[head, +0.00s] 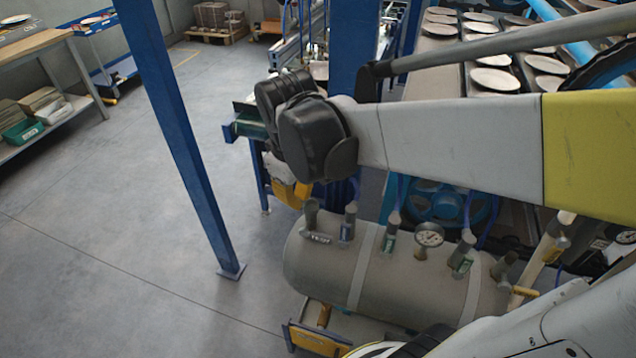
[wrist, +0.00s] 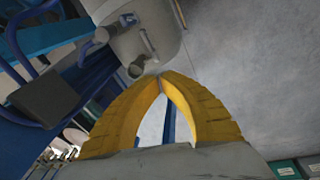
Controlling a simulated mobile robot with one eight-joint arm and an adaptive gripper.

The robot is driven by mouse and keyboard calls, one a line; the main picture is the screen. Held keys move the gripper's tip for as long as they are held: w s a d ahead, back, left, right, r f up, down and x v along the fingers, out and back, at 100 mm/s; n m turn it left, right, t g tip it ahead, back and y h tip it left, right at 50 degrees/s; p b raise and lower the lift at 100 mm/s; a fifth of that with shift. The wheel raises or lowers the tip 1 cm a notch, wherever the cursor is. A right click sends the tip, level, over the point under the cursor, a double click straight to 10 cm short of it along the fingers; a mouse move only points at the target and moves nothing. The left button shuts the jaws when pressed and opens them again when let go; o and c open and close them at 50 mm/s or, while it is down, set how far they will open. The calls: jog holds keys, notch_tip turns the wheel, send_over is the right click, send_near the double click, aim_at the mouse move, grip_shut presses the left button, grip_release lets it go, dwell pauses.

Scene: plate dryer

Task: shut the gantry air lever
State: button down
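A grey air tank (head: 335,268) lies below my arm in the head view, with several stub valves and small levers along its top. I cannot read which is the gantry air lever. My gripper (head: 290,193) has yellow fingers and hangs behind the tank's left end, partly hidden by my arm. In the wrist view, its fingertips (wrist: 161,78) meet with nothing visible between them. The tank (wrist: 165,30) and a valve stub (wrist: 138,66) appear just beyond the tips; contact cannot be told.
A pressure gauge (head: 429,236) stands on the tank. A blue post (head: 185,140) rises left of it. Racks of plates (head: 495,80) are at the back right. A shelf bench (head: 40,95) stands far left. The floor (head: 110,230) between is clear.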

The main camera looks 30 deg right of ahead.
aim_at(344, 236)
jog(key=w+d+f+n+g+p, duration=0.1)
jog(key=w+d+g, duration=0.1)
jog(key=w+d+f+n+g+p, duration=0.1)
jog(key=n+g+p, duration=0.1)
jog(key=shift+w+d+f, duration=0.2)
jog(key=shift+w+d, duration=0.2)
jog(key=shift+h, duration=0.3)
jog(key=s+d+f+b, duration=0.4)
jog(key=s+f, duration=0.1)
jog(key=f, duration=0.4)
jog(key=shift+f, duration=0.35)
jog(key=shift+s, duration=0.1)
